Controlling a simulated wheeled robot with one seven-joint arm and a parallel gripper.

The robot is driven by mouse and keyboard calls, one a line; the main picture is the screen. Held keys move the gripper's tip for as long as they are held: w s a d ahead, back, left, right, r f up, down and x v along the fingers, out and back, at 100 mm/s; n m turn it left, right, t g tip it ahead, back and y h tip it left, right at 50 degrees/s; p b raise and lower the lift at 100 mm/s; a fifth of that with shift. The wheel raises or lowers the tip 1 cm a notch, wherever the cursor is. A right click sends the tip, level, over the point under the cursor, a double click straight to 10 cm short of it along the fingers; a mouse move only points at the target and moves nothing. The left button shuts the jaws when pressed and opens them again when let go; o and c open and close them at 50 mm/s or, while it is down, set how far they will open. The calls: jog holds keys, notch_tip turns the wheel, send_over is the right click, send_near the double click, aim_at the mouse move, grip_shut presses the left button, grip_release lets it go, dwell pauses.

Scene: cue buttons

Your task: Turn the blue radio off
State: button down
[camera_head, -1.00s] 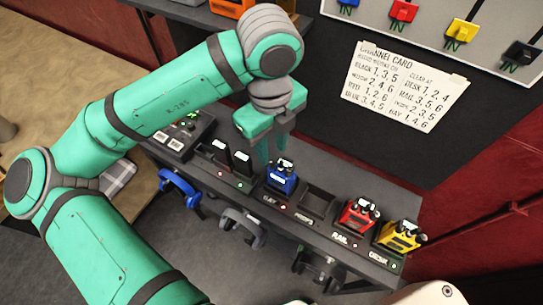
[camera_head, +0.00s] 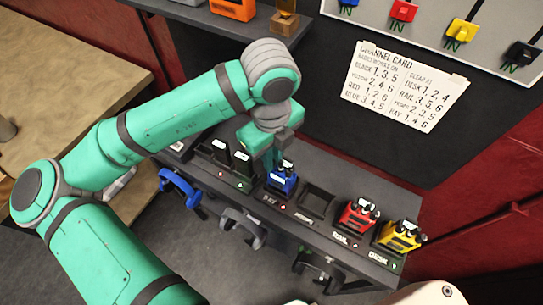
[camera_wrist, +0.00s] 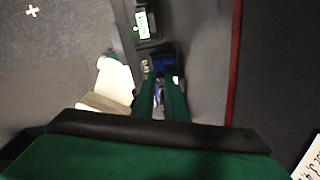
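The blue radio (camera_head: 282,180) sits in its slot on the dark rack above the BAY label, with dark and white knobs on top. My gripper (camera_head: 272,160) points down just over its top left side, and its body hides part of the radio. In the wrist view the radio (camera_wrist: 164,63) shows just beyond the fingertips (camera_wrist: 161,82). The two green fingers stand a little apart, with a narrow gap between them and nothing clearly held. Whether a fingertip touches a knob, I cannot tell.
Black radios (camera_head: 242,162) stand to the left, an empty slot (camera_head: 317,199) to the right. Red (camera_head: 357,215) and yellow (camera_head: 400,236) radios stand farther right. Headsets (camera_head: 180,187) hang along the rack's front. A channel card (camera_head: 404,86) is on the back wall.

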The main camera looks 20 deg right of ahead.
jog(key=shift+n, duration=0.4)
jog(key=n, duration=0.2)
jog(key=shift+n, duration=2.1)
jog(key=c, duration=1.8)
grip_release()
jog(key=shift+o, duration=0.2)
notch_tip(320, 180, up, 11)
jog(key=shift+s, duration=0.15)
